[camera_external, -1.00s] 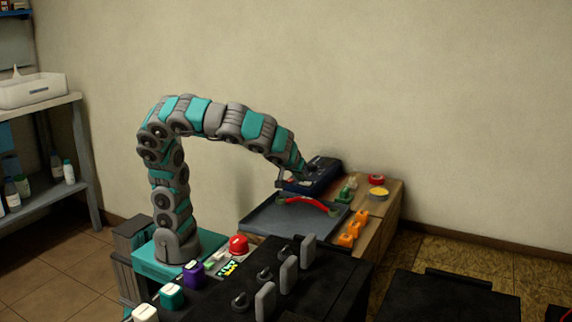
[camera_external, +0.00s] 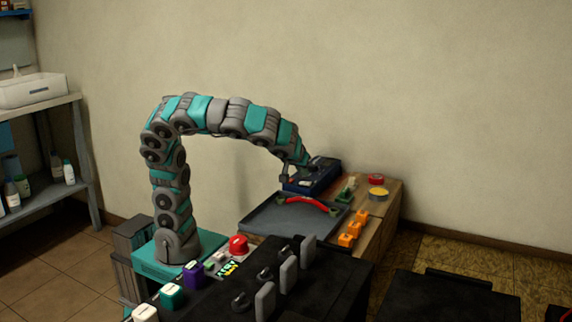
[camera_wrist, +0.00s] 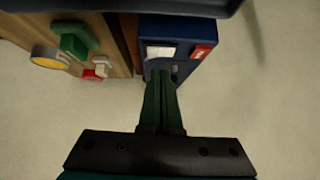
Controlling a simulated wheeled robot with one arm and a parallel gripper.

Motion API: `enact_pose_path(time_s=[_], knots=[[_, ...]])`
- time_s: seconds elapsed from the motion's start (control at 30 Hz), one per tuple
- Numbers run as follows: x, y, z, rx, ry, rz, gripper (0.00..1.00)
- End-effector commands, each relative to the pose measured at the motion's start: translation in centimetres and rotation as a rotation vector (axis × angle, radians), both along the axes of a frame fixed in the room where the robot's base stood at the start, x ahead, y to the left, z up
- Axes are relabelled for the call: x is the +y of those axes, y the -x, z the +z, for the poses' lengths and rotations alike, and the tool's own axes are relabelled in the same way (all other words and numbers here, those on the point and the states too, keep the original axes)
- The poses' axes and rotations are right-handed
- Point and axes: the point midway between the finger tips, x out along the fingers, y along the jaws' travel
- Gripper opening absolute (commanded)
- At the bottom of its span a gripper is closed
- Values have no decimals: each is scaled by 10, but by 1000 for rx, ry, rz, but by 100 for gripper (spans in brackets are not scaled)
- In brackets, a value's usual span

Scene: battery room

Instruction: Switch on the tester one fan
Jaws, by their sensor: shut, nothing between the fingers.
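A dark blue box-shaped device, seemingly the tester (camera_external: 325,178), stands at the back of the wooden bench against the wall. In the wrist view the blue tester (camera_wrist: 206,33) shows a pale display and a red switch-like part (camera_wrist: 201,51) at its right side. My gripper (camera_external: 288,178) is at the tester's near left side. In the wrist view my gripper (camera_wrist: 160,76) is shut and empty, its fingertips over the tester's face just below the display. I cannot tell whether they touch it. The fan itself is not clearly visible.
Orange pieces (camera_external: 350,232), a green part (camera_external: 346,190), a yellow roll (camera_external: 378,193) and a red roll (camera_external: 376,179) are on the bench's right. Black units with upright grey levers stand nearer.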

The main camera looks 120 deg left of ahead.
Motion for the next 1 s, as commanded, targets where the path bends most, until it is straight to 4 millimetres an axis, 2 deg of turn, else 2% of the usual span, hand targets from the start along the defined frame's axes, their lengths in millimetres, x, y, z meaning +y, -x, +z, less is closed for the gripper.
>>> enact_pose_path(time_s=[0.1, 0.5, 0.7, 1.0], knots=[[0, 3, 27, -4, 0, 1, 0], [-56, 9, 77, -1, 1, 0, 0], [-68, 11, 90, 0, 0, 0, 0], [-71, 12, 93, 1, 1, 1, 0]])
